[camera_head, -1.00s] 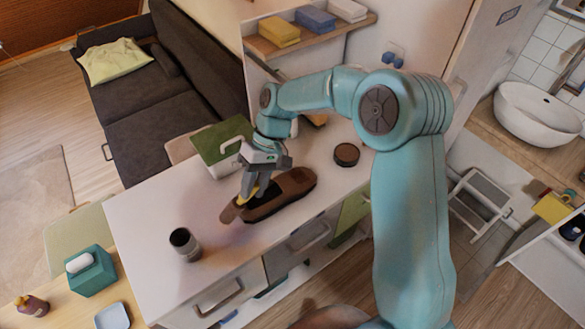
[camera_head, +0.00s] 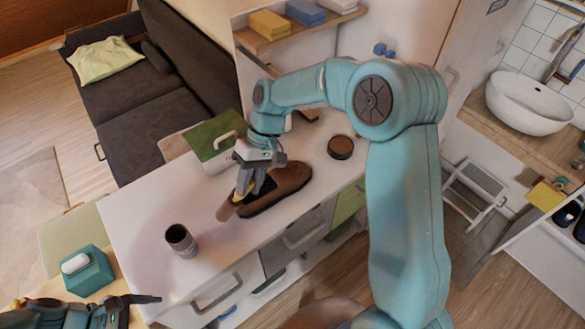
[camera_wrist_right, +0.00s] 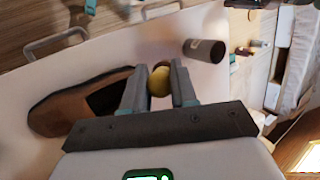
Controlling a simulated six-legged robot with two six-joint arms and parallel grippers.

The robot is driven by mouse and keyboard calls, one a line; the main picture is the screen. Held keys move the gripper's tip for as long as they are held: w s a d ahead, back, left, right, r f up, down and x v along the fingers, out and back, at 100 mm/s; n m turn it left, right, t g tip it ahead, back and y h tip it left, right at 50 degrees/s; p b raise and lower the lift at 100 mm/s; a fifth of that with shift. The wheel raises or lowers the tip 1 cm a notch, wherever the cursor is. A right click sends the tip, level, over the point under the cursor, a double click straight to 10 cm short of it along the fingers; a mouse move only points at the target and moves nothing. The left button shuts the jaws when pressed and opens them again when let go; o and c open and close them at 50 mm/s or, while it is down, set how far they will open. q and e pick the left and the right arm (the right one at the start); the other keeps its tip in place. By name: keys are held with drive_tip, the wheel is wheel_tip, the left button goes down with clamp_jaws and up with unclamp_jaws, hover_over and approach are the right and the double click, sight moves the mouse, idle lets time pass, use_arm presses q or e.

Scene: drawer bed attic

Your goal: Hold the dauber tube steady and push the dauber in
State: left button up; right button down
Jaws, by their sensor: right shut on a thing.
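The dauber tube (camera_head: 181,242), a grey cylinder with a dark open top, stands upright on the white counter. It also shows in the right wrist view (camera_wrist_right: 205,50), to the right of the fingers. My right gripper (camera_head: 247,192) is shut on a yellow rounded thing, apparently the dauber (camera_wrist_right: 159,82), which sits between its fingertips. This gripper is over the counter, beside a brown shoe (camera_head: 284,184) and apart from the tube. My left gripper (camera_head: 140,309) is at the lower left, its fingers apart and empty, short of the tube.
A round dark tin (camera_head: 340,147) lies on the counter behind the shoe. A teal tissue box (camera_head: 87,271) is on the lower left table. The counter between shoe and tube is mostly clear.

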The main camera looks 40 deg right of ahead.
sight(180, 246)
use_arm(q)
drive_tip(key=w+d+r+n+t+h, duration=0.1)
drive_tip(key=w+n, duration=0.1)
drive_tip(key=w, duration=0.2)
drive_tip(key=w+d+r+n+t+h, duration=0.1)
drive_tip(key=w+d+h, duration=0.1)
drive_tip(key=w, duration=0.2)
drive_tip(key=w+d+r+n+t+h, duration=0.1)
drive_tip(key=w+d+n, duration=0.1)
drive_tip(key=w, duration=0.2)
drive_tip(key=shift+r+n+h, duration=0.2)
drive_tip(key=shift+n+h, duration=0.1)
use_arm(e)
drive_tip(key=shift+f, duration=0.15)
use_arm(q)
drive_tip(key=shift+w+d, duration=0.15)
drive_tip(key=shift+d, duration=0.1)
drive_tip(key=shift+d+f, duration=0.2)
drive_tip(key=shift+d, duration=0.1)
use_arm(e)
drive_tip(key=shift+a, duration=0.15)
use_arm(q)
drive_tip(key=x, duration=0.8)
drive_tip(key=shift+w, duration=0.1)
use_arm(e)
drive_tip(key=shift+w, duration=0.15)
use_arm(q)
drive_tip(key=shift+d+f, duration=0.2)
drive_tip(key=shift+d, duration=0.2)
